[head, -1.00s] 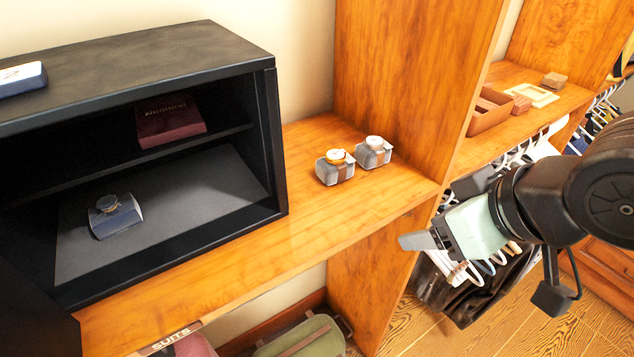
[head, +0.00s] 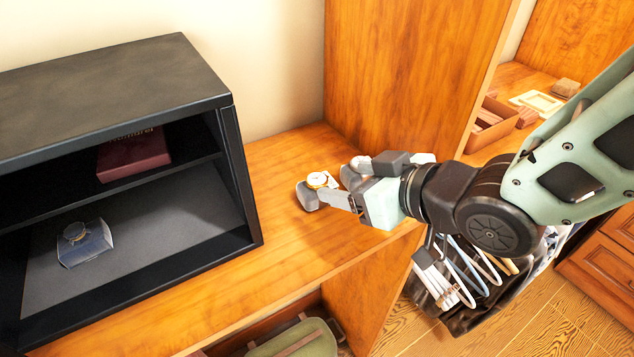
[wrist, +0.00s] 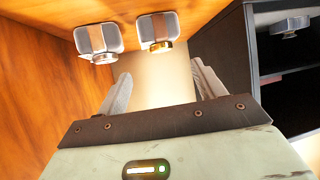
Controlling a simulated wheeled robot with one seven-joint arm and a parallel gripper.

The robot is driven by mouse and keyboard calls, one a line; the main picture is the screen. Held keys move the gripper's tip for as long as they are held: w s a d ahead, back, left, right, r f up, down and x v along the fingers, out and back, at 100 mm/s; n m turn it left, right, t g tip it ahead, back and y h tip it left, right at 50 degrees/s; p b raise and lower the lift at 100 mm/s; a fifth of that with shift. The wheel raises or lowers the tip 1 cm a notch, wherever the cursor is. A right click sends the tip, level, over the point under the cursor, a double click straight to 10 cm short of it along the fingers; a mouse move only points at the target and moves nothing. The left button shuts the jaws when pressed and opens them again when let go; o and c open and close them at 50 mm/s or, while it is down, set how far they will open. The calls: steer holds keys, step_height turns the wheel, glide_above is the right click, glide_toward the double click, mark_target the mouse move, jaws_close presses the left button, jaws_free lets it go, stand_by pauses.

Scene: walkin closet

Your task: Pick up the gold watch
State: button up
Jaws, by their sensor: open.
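The gold watch (head: 318,180) sits on a grey cushion on the wooden shelf, right of the black safe. In the wrist view the gold watch (wrist: 161,46) is ahead of my fingertips, roughly in line with the gap between them. My gripper (head: 346,181) is open and empty, reaching in from the right with its fingers pointing toward the watch. The fingers also show in the wrist view (wrist: 163,88). A silver watch (wrist: 103,57) on a like cushion stands beside it; in the head view my fingers partly hide it.
A tall wooden panel (head: 410,70) rises behind and right of the watches. The shelf front (head: 270,290) is clear.

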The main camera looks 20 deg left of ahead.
mark_target(317, 178)
steer(key=p+x, duration=0.1)
steer(key=x, duration=0.4)
steer(key=shift+a+f+p, duration=0.1)
steer(key=shift+a+p, duration=0.05)
steer(key=shift+p, duration=0.15)
steer(key=shift+p+x, duration=1.4)
steer(key=shift+x, duration=0.8)
steer(key=shift+w+a+f, duration=0.25)
steer(key=shift+a+f, duration=0.15)
steer(key=shift+f, duration=0.05)
steer(key=shift+c, duration=0.3)
steer(key=c, duration=0.7)
